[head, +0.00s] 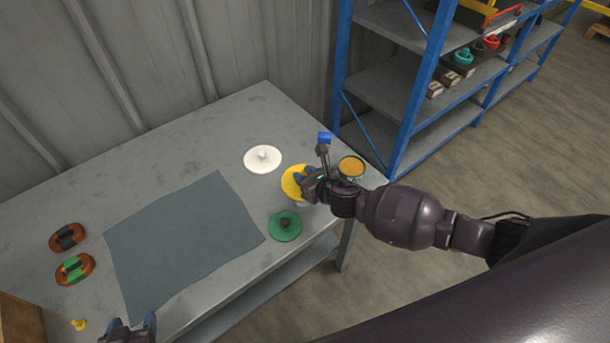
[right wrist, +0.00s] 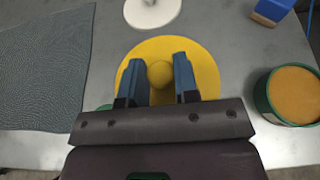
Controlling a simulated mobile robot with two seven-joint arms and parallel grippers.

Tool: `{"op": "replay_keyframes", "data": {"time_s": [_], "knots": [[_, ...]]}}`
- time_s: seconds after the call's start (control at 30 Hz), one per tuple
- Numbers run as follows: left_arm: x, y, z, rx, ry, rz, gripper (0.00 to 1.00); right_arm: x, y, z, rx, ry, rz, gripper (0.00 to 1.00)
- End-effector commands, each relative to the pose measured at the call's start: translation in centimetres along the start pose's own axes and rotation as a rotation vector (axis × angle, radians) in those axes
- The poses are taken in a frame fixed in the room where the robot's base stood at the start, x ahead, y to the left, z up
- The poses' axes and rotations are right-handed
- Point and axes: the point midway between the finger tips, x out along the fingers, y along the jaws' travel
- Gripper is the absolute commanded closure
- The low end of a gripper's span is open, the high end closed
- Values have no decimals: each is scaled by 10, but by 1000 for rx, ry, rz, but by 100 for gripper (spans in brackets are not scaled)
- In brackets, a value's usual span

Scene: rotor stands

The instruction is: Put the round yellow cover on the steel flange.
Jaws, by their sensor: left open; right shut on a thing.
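The round yellow cover (head: 290,183) is near the right end of the table, partly hidden by my right gripper (head: 308,180). In the right wrist view the cover (right wrist: 200,62) is a flat yellow disc with a round knob (right wrist: 160,74) between the two blue fingers of my right gripper (right wrist: 160,80). The gripper is shut on that knob. A small pale edge (head: 302,204) shows under the cover; I cannot tell whether it is the steel flange, which I do not otherwise make out. My left gripper (head: 130,328) is open and empty at the bottom edge, over the table's front left.
A white knobbed disc (head: 255,160) lies behind the cover, a green disc (head: 285,234) in front. A green tin with orange contents (head: 351,167) and a blue object (head: 324,138) are close by. A grey mat (head: 180,235) covers the middle. Blue shelving (head: 400,100) stands beyond.

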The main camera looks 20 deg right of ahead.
Motion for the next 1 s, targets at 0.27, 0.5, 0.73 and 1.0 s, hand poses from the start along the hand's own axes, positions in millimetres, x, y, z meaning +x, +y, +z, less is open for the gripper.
{"op": "replay_keyframes", "data": {"time_s": [0.27, 0.5, 0.73, 1.0], "knots": [[1, 0, 1, 0, 2, 0, 39, 1, 0, -2, -1, 0, 0, 49], [0, 0, 3, 0, -2, -1, 39, 1, 0, -2, 0, 0, 0, 46], [-4, -1, 3, -1, -9, -2, 39, -9, 0, 0, -1, 0, 1, 46], [-7, -1, -3, -1, -7, -2, 39, -54, -1, 1, -2, 0, 0, 46]]}}
